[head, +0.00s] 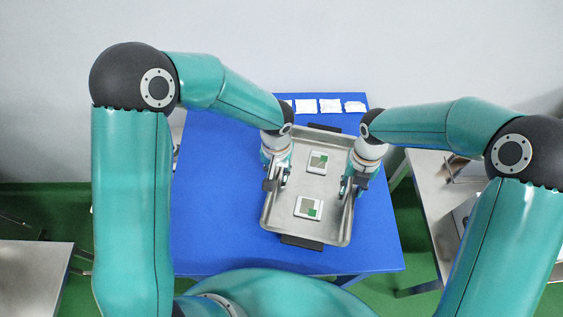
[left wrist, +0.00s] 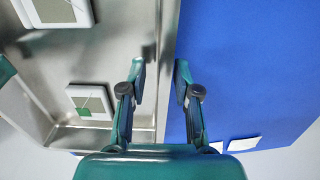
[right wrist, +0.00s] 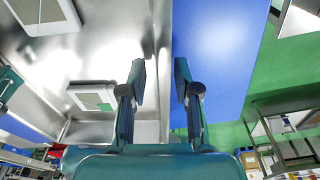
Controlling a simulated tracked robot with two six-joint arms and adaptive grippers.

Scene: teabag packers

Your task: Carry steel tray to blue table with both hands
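The steel tray (head: 322,192) is over the middle right of the blue table (head: 215,205), long side running front to back; it looks level and I see no clear gap beneath it. Two white packets with green squares, a rear one (head: 317,163) and a front one (head: 308,207), lie in it. My left gripper (head: 274,184) is at the tray's left long rim; the left wrist view shows its fingers (left wrist: 160,85) apart, on either side of the rim. My right gripper (head: 349,188) is at the right rim, its fingers (right wrist: 160,85) likewise apart astride it.
Several white packets (head: 330,105) lie in a row along the blue table's back edge. Dark bars show at the tray's back (head: 325,127) and front (head: 302,242) ends. A steel table (head: 435,190) stands at right, another (head: 30,275) at front left. The blue table's left part is clear.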

